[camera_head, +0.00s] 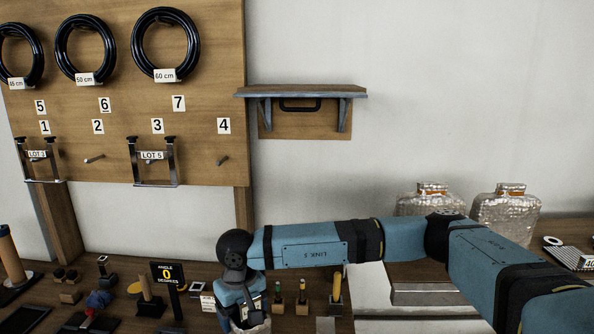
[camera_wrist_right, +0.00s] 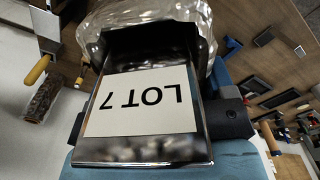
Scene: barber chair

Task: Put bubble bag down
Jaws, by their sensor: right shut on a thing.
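My right gripper (camera_head: 244,312) is low in the head view, in front of the wooden workbench, pointing down at the end of my blue arm. The right wrist view shows it shut on a dark metal hanger with a white "LOT 7" label (camera_wrist_right: 150,100). A shiny, clear, crinkled bubble bag (camera_wrist_right: 205,18) shows just beyond this hanger. In the head view only a pale bit of the load shows under the gripper, at the bottom edge. The bag's underside and whatever it may touch are hidden. My left gripper is out of view.
A wooden board (camera_head: 200,150) has numbered pegs; hangers "LOT 3" and "LOT 5" (camera_head: 152,157) hang at pegs 1 and 3. Two silvery wrapped packages (camera_head: 506,217) stand at right. An "ANGLE 0 DEGREES" sign (camera_head: 167,275) and several handled tools stand near the gripper.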

